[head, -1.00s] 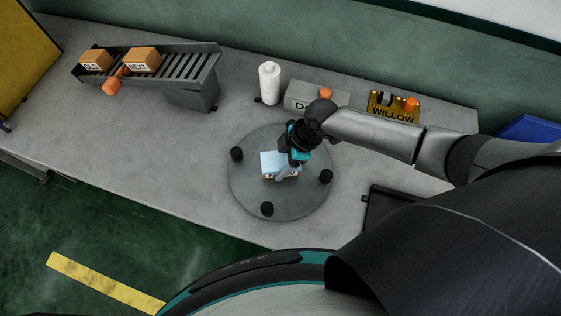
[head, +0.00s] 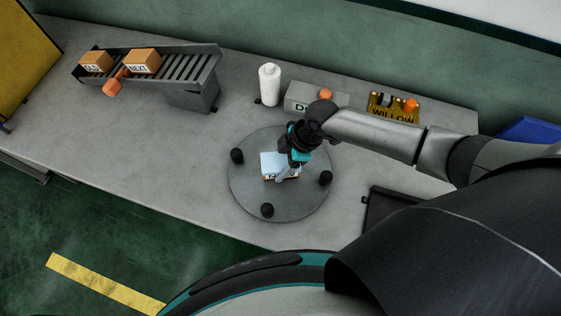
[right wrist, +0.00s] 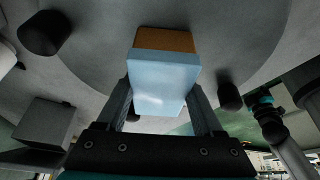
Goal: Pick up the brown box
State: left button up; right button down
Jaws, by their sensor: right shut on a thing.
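The brown box (head: 267,178) is at the middle of the round grey turntable (head: 245,198) in the head view. A light blue layer (head: 272,160) covers its top, and part of a dark-lettered label shows on its near side. In the right wrist view its brown side (right wrist: 165,39) shows beyond the light blue face (right wrist: 162,85). My right gripper (head: 285,167) is over the box, with its two fingers (right wrist: 160,100) shut on it at opposite sides. I cannot tell whether the box touches the turntable. My left gripper is not in view.
Several black knobs (head: 237,155) stand around the turntable. A rack (head: 195,70) with two labelled boxes (head: 142,61) is at the back left. A white bottle (head: 269,84), a grey box (head: 300,96) and a yellow WILLOW holder (head: 393,107) stand behind. The bench's left part is clear.

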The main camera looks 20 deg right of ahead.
aim_at(280, 161)
pick_arm(q)
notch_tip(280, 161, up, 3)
jog(key=p, duration=0.3)
pick_arm(e)
notch_tip(280, 161, up, 20)
jog(key=shift+f, duration=0.15)
